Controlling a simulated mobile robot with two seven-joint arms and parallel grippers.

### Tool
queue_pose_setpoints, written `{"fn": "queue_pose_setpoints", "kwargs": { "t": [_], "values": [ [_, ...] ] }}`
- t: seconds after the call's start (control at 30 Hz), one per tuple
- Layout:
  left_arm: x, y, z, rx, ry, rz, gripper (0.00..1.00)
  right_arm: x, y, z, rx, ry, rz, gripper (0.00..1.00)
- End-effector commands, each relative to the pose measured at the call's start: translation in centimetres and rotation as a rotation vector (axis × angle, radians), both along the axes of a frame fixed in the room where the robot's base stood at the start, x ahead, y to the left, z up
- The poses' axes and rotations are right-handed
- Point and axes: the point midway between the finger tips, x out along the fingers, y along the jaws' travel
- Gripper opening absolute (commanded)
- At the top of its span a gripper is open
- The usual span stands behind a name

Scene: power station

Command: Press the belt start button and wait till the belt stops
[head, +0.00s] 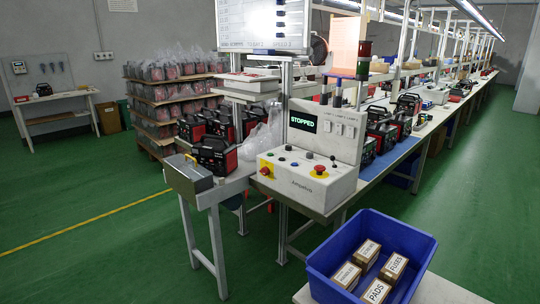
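The control box (308,184) stands at the near end of the long line, with several small buttons on its sloped top. A red mushroom button (319,171) on a yellow base sits at its right, and a red and yellow switch (265,171) is at its left edge. The small buttons' labels are too small to read, so I cannot tell which is the start button. The display (303,122) above reads "STOPPED" in green. The blue belt (392,156) runs back behind the panel, with several red and black power stations (382,130) along it. Neither gripper shows.
A blue crate (331,281) with several labelled boxes stands on a white table at the front right. A grey metal box (188,180) and several power stations (214,157) stand left of the panel. The green floor (110,250) at left is clear.

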Motion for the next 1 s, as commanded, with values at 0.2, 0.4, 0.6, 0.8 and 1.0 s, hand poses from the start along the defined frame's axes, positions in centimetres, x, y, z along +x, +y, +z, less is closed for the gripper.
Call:
{"fn": "queue_pose_setpoints", "kwargs": {
  "t": [0.2, 0.4, 0.6, 0.8, 1.0],
  "values": [
    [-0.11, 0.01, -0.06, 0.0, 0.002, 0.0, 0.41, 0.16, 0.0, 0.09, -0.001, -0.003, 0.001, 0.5],
    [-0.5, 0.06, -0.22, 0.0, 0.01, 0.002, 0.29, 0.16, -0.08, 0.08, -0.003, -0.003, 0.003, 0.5],
    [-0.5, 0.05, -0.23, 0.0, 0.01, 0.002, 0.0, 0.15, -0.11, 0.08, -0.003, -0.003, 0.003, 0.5],
    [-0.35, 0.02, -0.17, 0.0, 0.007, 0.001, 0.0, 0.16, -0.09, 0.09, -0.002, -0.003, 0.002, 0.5],
    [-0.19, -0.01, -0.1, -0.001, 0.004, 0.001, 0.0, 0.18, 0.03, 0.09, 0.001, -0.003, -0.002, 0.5]
  ]
}}
